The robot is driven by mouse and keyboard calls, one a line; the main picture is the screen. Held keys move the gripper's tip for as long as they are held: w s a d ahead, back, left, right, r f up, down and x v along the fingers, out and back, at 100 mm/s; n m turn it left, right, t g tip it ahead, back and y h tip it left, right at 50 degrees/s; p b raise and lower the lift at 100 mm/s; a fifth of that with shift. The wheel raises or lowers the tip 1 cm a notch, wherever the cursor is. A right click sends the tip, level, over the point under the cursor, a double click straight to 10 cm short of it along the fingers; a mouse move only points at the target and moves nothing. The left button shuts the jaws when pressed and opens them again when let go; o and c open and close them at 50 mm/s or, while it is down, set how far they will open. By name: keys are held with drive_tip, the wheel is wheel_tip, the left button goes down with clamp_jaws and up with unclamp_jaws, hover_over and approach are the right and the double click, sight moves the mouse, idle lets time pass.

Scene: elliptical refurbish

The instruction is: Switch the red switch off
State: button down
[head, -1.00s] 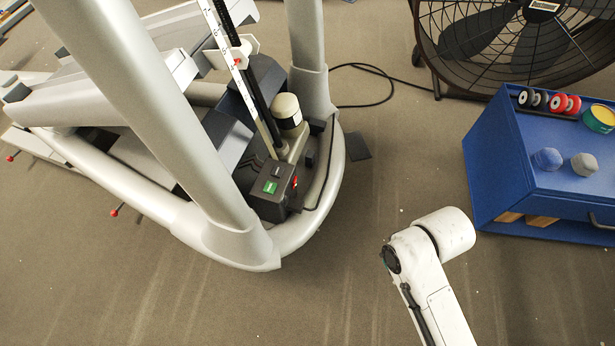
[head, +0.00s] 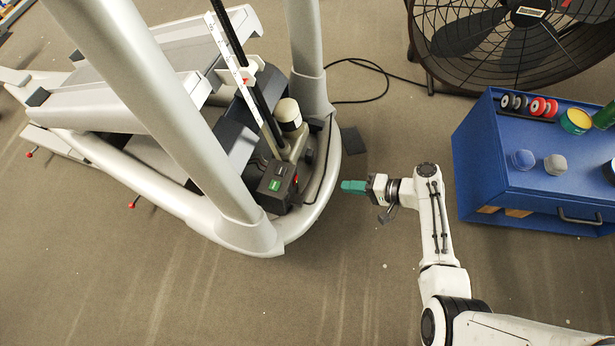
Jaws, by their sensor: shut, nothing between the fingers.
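The red switch (head: 295,179) is a small red spot on the right side of a dark control box (head: 270,196) at the base of the grey elliptical machine. It is too small to tell its position. The box top has a green label (head: 274,185) and a small grey one beside it. My gripper (head: 346,186) has green fingers, shut and empty. It points left toward the box, to the right of the switch and clearly apart from it in the picture.
The elliptical's thick silver posts and curved base frame (head: 247,236) surround the box on the left and front. A blue cabinet (head: 480,180) with balls and rollers on top stands right of my arm. A large fan (head: 500,40) and a black cable (head: 385,75) lie behind. Front floor is clear.

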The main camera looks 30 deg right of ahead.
drive_tip(key=b, duration=0.4)
approach(297, 177)
drive_tip(key=f+x, duration=0.1)
drive_tip(key=x, duration=0.5)
drive_tip(key=shift+a, duration=0.15)
drive_tip(key=shift+w+a+r, duration=0.15)
drive_tip(key=shift+w+a, duration=0.1)
drive_tip(key=shift+w, duration=0.1)
